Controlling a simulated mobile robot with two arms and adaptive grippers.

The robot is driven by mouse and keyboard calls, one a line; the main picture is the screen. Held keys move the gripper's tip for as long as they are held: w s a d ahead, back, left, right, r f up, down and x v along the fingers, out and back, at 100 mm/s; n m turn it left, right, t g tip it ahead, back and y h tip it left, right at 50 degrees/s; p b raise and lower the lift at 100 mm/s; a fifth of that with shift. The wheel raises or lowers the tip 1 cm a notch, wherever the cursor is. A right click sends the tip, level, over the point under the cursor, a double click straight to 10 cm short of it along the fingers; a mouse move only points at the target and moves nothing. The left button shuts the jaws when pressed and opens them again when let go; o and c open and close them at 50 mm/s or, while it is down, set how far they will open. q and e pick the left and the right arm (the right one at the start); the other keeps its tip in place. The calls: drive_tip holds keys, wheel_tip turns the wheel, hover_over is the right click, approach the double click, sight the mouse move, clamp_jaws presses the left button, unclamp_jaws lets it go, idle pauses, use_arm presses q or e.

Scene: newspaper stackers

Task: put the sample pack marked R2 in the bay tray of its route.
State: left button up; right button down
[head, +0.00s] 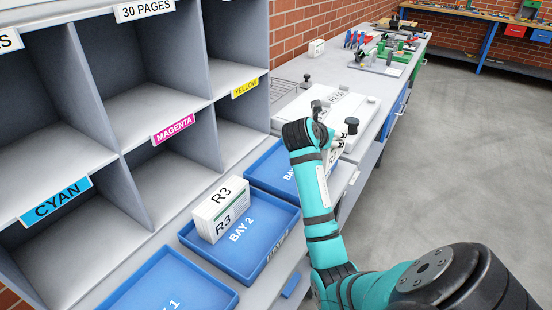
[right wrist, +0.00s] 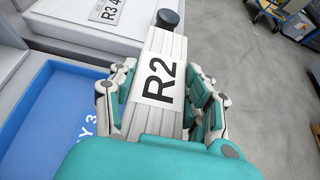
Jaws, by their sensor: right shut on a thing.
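The R2 pack (right wrist: 166,50) is a pale stack with a white R2 label, seen close in the right wrist view. My right gripper (right wrist: 163,90) is shut on it, with fingers along both sides. In the head view my right gripper (head: 334,146) is beyond the Bay 3 tray, at the bench's front side, and the pack is mostly hidden. The blue Bay 3 tray (head: 262,172) is partly covered by my arm; it also shows left of the pack in the wrist view (right wrist: 62,72). The Bay 2 tray (head: 262,262) holds an R3 pack (head: 222,209). My left gripper is not in view.
The Bay 1 tray (head: 205,287) is at the lower left; its visible part is empty. Grey pigeonholes (head: 150,95) with colour labels stand behind the trays. A white flat unit (head: 365,108) with dark knobs lies beyond Bay 3. Open floor (head: 470,150) is at right.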

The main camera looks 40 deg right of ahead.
drive_tip(key=w+a+f, duration=0.1)
drive_tip(key=w+a, duration=0.2)
drive_tip(key=w+a+f+p, duration=0.1)
drive_tip(key=w+a, duration=0.2)
drive_tip(key=w, duration=0.1)
drive_tip(key=w+a+f, duration=0.1)
drive_tip(key=w+a, duration=0.2)
drive_tip(key=w, duration=0.1)
drive_tip(key=shift+w+f, duration=0.2)
drive_tip(key=shift+f, duration=0.35)
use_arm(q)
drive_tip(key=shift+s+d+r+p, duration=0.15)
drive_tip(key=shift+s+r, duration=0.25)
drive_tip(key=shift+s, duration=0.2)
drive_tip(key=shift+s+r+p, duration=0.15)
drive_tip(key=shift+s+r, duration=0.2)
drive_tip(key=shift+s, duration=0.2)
use_arm(e)
drive_tip(key=shift+f, duration=0.1)
drive_tip(key=c, duration=0.6)
unclamp_jaws()
drive_tip(key=shift+f, duration=0.1)
drive_tip(key=shift+c, duration=0.2)
drive_tip(key=shift+o, duration=0.3)
drive_tip(key=shift+a, duration=0.1)
